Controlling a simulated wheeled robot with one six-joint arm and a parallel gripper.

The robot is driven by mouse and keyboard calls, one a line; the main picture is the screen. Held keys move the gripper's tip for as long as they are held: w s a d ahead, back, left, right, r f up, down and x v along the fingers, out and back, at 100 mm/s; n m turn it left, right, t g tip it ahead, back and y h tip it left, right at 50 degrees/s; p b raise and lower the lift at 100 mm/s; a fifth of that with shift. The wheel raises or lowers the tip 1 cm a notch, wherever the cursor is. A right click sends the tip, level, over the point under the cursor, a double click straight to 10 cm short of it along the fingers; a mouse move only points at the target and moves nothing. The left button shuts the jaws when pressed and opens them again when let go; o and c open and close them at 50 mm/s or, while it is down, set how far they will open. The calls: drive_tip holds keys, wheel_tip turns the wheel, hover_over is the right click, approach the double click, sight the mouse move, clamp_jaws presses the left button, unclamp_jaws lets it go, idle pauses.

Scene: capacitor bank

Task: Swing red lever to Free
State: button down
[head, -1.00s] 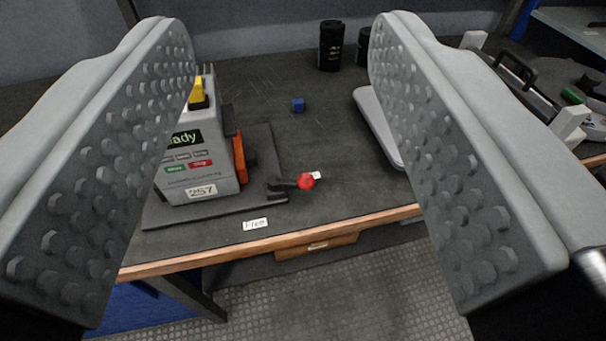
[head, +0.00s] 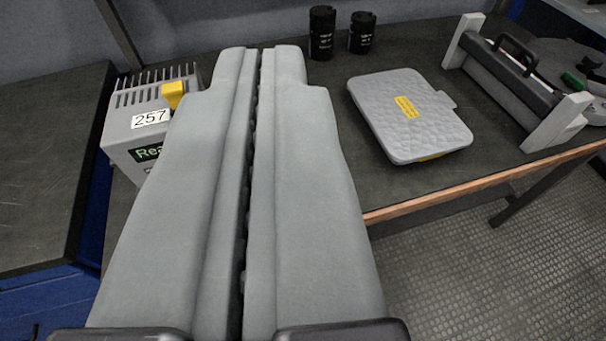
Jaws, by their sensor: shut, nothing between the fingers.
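My gripper (head: 260,52) is shut, its two grey fingers pressed together with nothing between them. It fills the middle of the view. The grey machine (head: 128,124) marked 257 stands on the dark bench to the left, partly behind my left finger. Its yellow part (head: 172,94) and part of its green display show. The red-knobbed lever and the Free label are hidden behind my fingers, so the lever's position cannot be seen.
A grey padded case (head: 405,125) with a yellow label lies right of my fingers. Two black cylinders (head: 321,35) stand at the back. A grey frame with a dark bar (head: 510,75) is at the right. The bench's wooden edge (head: 470,178) runs along the front right.

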drive_tip(key=w+d+f+m+g, duration=0.2)
drive_tip(key=w+f+g, duration=0.7)
drive_tip(key=w, duration=0.5)
drive_tip(key=w+d+f+m+g+y, duration=0.1)
drive_tip(key=w+d+f+m+g, duration=0.2)
drive_tip(key=w+f+g, duration=0.6)
drive_tip(key=w+d+f, duration=0.1)
drive_tip(key=w+f, duration=0.3)
drive_tip(key=w, duration=0.2)
drive_tip(key=shift+d+g, duration=0.25)
drive_tip(key=shift+g, duration=0.05)
drive_tip(key=x, duration=0.9)
drive_tip(key=shift+a+f, duration=0.1)
drive_tip(key=shift+f, duration=0.05)
drive_tip(key=s, duration=0.1)
drive_tip(key=a, duration=0.1)
drive_tip(key=s, duration=0.1)
drive_tip(key=shift+s+a+f, duration=0.15)
drive_tip(key=shift+s+f, duration=0.1)
drive_tip(key=shift+s, duration=0.1)
drive_tip(key=shift+s+a, duration=0.25)
drive_tip(key=shift+s, duration=0.3)
